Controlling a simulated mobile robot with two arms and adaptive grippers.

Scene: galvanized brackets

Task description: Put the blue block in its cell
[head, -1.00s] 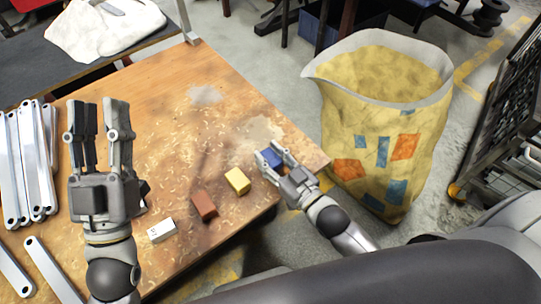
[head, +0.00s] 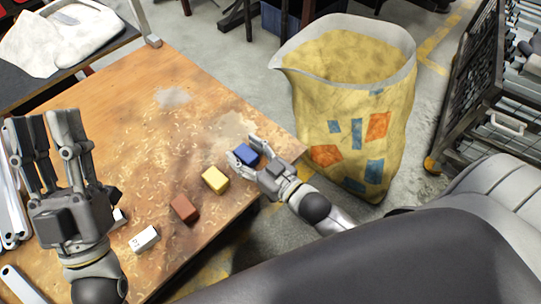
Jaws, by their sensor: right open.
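The blue block (head: 246,153) lies on the wooden table near its right corner. My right gripper (head: 245,152) is open, with its fingers around the block, one on each side. Whether either finger touches it I cannot tell. My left gripper (head: 48,116) is open and empty, fingers pointing up in the picture, above the left part of the table. No cell or divided tray for the block can be made out in the view.
A yellow block (head: 215,179), a brown block (head: 184,208) and a white block (head: 145,238) lie in a row on the table (head: 150,130). Long metal brackets (head: 14,240) lie at the left. A large yellow sack (head: 350,110) stands beyond the right corner. The table's middle is clear.

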